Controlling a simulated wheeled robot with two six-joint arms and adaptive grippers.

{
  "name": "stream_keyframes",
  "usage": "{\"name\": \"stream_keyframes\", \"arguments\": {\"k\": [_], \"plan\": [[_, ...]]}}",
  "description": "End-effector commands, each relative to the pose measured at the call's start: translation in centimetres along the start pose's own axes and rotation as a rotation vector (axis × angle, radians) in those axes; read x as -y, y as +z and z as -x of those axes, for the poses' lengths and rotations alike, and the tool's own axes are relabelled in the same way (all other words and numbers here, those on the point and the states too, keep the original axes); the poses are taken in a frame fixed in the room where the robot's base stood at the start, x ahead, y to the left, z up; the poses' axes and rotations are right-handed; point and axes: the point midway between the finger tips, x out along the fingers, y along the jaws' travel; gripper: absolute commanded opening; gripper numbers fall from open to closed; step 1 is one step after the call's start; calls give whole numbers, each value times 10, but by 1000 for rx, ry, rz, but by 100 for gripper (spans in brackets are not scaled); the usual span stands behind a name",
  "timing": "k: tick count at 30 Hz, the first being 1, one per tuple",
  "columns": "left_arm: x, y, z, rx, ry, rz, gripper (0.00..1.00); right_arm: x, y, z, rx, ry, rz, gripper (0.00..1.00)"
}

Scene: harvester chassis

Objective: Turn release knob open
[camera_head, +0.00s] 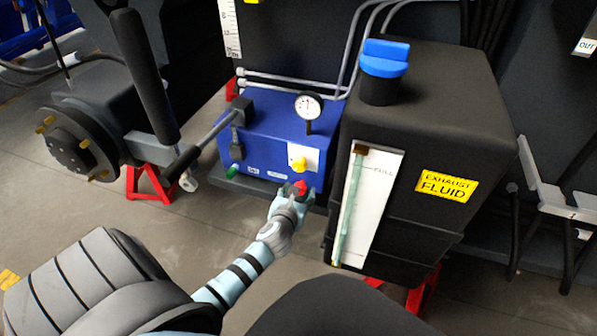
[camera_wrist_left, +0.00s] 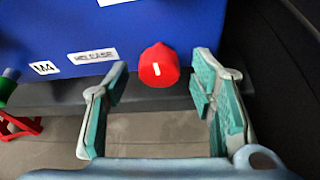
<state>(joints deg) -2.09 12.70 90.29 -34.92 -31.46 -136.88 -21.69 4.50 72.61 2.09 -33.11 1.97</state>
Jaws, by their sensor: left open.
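The red release knob (camera_head: 300,187) sits low on the front of the blue pump box (camera_head: 262,130). In the left wrist view the red knob (camera_wrist_left: 158,66) has a white mark that looks close to upright, beside a "RELEASE" label (camera_wrist_left: 93,56). My left gripper (camera_head: 291,193) is in front of the knob in the head view. In the left wrist view my left gripper (camera_wrist_left: 162,80) is open, with a teal-padded finger on each side of the knob and gaps between. Nothing is held. My right gripper does not show.
A black exhaust fluid tank (camera_head: 430,130) with a blue cap (camera_head: 385,58) stands close to the right. A pump lever (camera_head: 205,140) sticks out to the left. A yellow knob (camera_head: 297,163) sits above the red one, and a green fitting (camera_head: 236,170) is to the left.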

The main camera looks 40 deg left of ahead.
Motion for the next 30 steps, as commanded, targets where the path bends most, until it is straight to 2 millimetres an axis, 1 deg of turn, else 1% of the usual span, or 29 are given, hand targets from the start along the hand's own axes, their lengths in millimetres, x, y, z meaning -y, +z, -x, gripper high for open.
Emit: {"name": "stream_keyframes", "arguments": {"k": [3, 11, 14, 15, 20, 21, 26, 30], "plan": [[0, 0, -6, 1, 0, 0, 51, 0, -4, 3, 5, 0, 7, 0], [0, 1, -7, 0, 0, 1, 51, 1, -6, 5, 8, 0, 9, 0], [0, 1, -7, 0, 0, 1, 36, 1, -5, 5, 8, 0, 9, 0], [0, 1, -7, 0, -1, 1, 30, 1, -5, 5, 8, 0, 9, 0], [0, 1, -7, 0, -1, 1, 4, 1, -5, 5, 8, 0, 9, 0], [0, 1, -7, 0, -1, 1, 3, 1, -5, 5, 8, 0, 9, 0], [0, 1, -6, -1, -4, 9, 3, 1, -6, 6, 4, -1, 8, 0], [0, 2, -6, -1, -17, 38, 3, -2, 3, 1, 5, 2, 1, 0]]}}
